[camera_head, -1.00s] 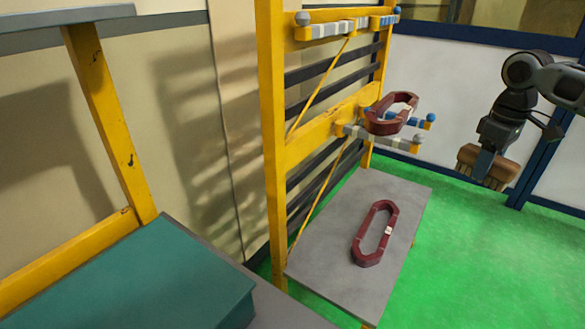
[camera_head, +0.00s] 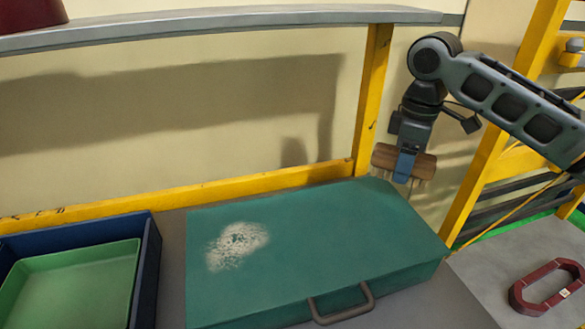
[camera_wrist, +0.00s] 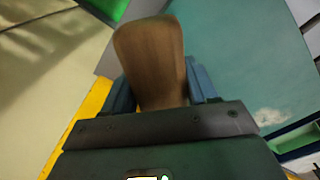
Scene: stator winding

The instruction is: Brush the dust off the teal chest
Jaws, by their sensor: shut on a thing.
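The teal chest (camera_head: 330,225) lies flat on a grey bench with its lid shut and a grey handle on its front. A pale patch of dust (camera_head: 238,246) covers the left part of its lid. My gripper (camera_head: 405,165) is shut on a wooden brush (camera_head: 421,165) and holds it above the chest's back right corner, bristles down. In the wrist view the brush's wooden body (camera_wrist: 152,62) fills the space between the blue fingers, and the teal lid with the dust patch (camera_wrist: 268,116) shows to the right.
A blue tray (camera_head: 150,265) with a green bin (camera_head: 75,285) in it stands left of the chest. A grey shelf (camera_head: 220,20) on a yellow post (camera_head: 373,95) runs along the back. A dark red coil (camera_head: 548,287) lies on a grey table at the right.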

